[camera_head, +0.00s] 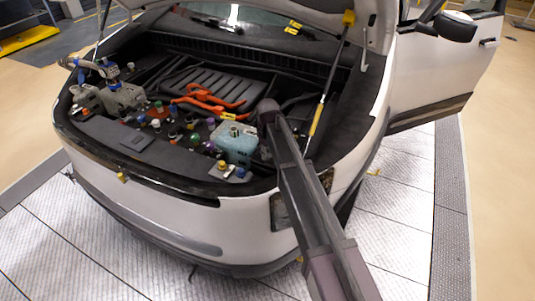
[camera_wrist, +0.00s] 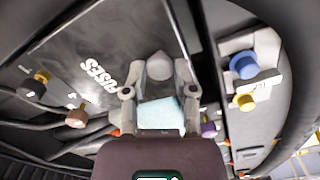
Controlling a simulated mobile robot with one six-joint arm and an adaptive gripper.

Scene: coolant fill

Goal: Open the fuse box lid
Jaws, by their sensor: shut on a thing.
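The fuse box lid (camera_wrist: 65,45) is a dark flat panel with white "FUSES" lettering, filling the upper left of the wrist view. I cannot tell how far the lid is raised. In the head view my arm reaches into the right side of the engine bay; the gripper end (camera_head: 267,110) is there, and the lid cannot be made out behind the arm.
The pale blue coolant tank (camera_head: 235,145) stands left of my arm. Orange cables (camera_head: 210,98) run behind it. A support strut (camera_head: 325,100) rises at the right of the bay. In the wrist view, a blue cap (camera_wrist: 243,65) and yellow cap (camera_wrist: 243,102) lie to the right.

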